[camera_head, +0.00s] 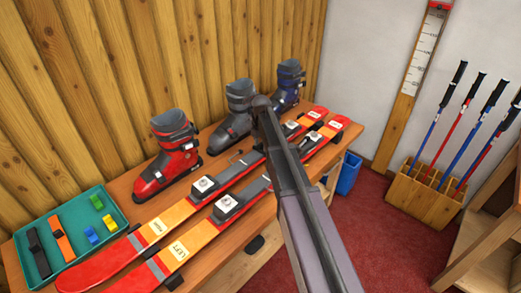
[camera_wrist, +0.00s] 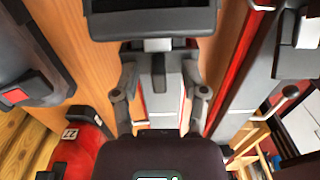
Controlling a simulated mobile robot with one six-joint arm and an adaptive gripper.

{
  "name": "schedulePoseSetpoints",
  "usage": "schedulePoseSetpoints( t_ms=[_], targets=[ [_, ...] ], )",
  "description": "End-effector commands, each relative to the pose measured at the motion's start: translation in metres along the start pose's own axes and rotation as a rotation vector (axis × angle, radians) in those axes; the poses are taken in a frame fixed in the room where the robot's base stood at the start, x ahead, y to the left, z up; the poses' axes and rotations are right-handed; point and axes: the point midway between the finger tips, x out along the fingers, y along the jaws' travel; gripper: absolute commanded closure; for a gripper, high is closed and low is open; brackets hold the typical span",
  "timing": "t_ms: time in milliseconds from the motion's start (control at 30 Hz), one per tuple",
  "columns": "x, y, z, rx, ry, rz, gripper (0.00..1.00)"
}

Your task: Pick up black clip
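Which item is the black clip is not certain. A long black strap-like piece (camera_head: 38,252) lies at the left in the teal tray (camera_head: 127,224), and small dark pieces (camera_head: 254,244) show at the bench's front edge. In the wrist view my gripper (camera_wrist: 160,58) has its two fingers apart above a grey ski with red edges. A dark block (camera_wrist: 158,78) shows between the fingers; I cannot tell whether they touch it. In the head view my arm hides the gripper.
Two red and orange skis (camera_head: 172,218) lie along the wooden bench. A red boot (camera_head: 168,165), a grey boot (camera_head: 236,118) and a blue boot (camera_head: 289,85) stand behind them. Orange, green, yellow and blue pieces share the tray. A pole rack (camera_head: 424,197) stands at right.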

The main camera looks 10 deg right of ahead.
Motion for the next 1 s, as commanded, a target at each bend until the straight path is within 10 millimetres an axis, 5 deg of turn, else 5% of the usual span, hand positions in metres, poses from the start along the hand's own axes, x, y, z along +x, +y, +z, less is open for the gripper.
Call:
schedulePoseSetpoints(
  t_ms=[33, 167, 1000],
  targets=[
    [0.0, 0.0, 0.0, 0.0, 0.0, 0.0, 0.61],
    [0.0, 0.0, 0.0, 0.0, 0.0, 0.0, 0.99],
    [-0.018, 0.0, -0.001, -0.001, 0.0, 0.0, 1.0]
  ],
)
